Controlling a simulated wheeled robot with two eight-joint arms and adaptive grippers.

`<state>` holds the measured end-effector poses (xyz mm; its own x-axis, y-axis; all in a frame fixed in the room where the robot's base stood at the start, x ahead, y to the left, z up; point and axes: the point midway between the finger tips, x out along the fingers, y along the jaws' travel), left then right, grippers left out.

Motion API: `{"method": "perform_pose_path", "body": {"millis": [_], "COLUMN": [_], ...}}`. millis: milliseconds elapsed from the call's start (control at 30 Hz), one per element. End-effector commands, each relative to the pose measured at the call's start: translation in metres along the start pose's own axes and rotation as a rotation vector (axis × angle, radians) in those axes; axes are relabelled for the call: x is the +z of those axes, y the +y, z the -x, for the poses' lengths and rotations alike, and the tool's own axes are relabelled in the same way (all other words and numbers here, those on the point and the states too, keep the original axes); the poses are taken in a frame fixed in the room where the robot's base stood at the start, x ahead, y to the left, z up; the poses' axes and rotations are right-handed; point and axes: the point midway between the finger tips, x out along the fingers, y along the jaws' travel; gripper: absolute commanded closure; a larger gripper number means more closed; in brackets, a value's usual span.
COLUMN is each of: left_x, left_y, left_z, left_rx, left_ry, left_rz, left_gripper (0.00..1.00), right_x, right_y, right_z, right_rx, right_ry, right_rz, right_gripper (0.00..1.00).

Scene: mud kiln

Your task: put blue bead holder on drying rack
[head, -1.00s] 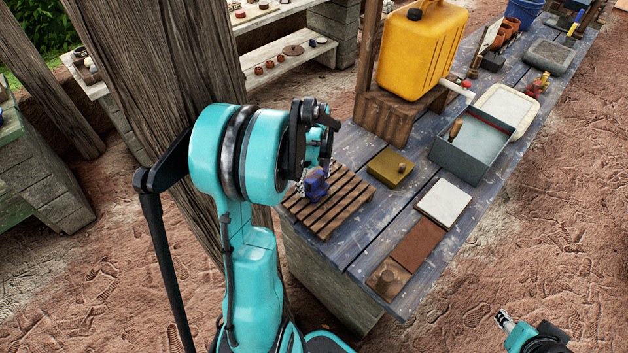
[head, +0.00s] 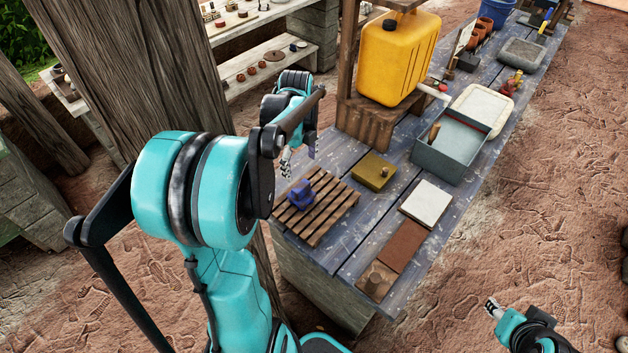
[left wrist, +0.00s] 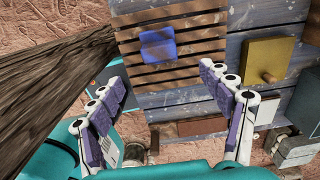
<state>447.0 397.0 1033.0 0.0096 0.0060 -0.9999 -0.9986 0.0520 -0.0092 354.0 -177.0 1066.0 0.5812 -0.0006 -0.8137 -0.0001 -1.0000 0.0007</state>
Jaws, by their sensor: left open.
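The blue bead holder (head: 300,194) rests on the slatted wooden drying rack (head: 335,211), near its left side. In the left wrist view the holder (left wrist: 158,46) shows as a blue block on the slats of the rack (left wrist: 200,48). My left gripper (head: 296,161) is open and empty, raised above the holder and apart from it. In the left wrist view its fingers (left wrist: 160,84) are spread wide, with the holder beyond the tips. My right gripper (head: 491,308) is low at the bottom right, away from the table, too small to read its jaws.
A mustard-coloured box with a knob (head: 374,172) sits right of the rack. A white slab (head: 427,203), brown board (head: 404,246), grey bin (head: 453,150) and yellow jerrycan (head: 398,60) share the table. A thick wooden post (head: 135,80) stands close to my left arm.

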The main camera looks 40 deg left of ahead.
Motion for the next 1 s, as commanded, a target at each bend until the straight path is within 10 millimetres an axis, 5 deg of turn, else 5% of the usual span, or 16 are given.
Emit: {"method": "perform_pose_path", "body": {"millis": [167,300,600,800,1000], "left_x": [-0.049,-0.107,-0.199,-0.221,-0.223], "left_y": [0.007,0.023,0.067,0.08,0.081], "left_z": [0.022,0.039,0.041,0.035,0.035], "left_rx": [-0.097,-0.246,-0.471,-0.49,-0.49], "left_ry": [-0.03,-0.003,0.299,0.454,0.478], "left_rz": [0.254,0.617,1.32,1.538,1.571], "left_gripper": [0.21,0.21,0.21,0.21,0.21], "right_x": [0.0,0.0,0.0,0.0,0.0], "right_y": [0.0,0.0,0.0,0.0,0.0], "right_z": [0.0,0.0,0.0,0.0,0.0], "right_rx": [0.0,0.0,0.0,0.0,0.0], "right_ry": [0.0,0.0,0.0,0.0,0.0], "right_rz": [0.0,0.0,0.0,0.0,0.0], "right_gripper": [0.6,0.6,0.6,0.6,0.6]}}
